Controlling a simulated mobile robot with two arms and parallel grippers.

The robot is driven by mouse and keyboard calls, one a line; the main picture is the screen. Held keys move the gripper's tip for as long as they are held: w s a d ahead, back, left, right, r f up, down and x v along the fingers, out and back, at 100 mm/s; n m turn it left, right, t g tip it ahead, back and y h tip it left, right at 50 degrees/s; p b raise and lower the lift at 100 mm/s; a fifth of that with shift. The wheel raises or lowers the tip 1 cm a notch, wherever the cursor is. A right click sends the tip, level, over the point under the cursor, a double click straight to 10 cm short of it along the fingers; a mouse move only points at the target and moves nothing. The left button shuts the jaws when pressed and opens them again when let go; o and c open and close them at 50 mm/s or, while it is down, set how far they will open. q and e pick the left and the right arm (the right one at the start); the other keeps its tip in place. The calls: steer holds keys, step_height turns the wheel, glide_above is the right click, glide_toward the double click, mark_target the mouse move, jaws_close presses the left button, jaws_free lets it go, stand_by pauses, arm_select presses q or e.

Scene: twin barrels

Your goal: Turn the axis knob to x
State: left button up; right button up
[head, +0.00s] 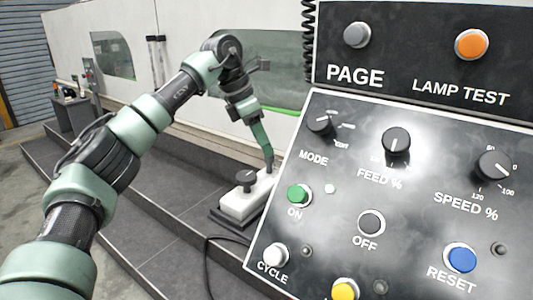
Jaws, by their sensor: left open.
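A small white box (238,206) sits on a dark base low in the middle of the head view, left of the control panel. A black knob (247,180) stands on its top; I cannot read any axis marks on it, so I cannot tell its setting. My left gripper (269,165) points down at the back right of this box, close to the knob and to its right. It is open, seen edge-on, with nothing visible in it; I cannot tell whether it touches the box. My right gripper is not in view.
A large control panel (330,215) fills the right side, with MODE (320,124), FEED (396,142) and SPEED (495,166) knobs and several coloured buttons. A dark cable runs below the box. A white machine with windows (180,90) stands behind grey steps (150,220).

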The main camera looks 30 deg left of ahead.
arm_select(q)
steer(key=shift+b+v, duration=0.4)
steer(key=shift+v, duration=1.9)
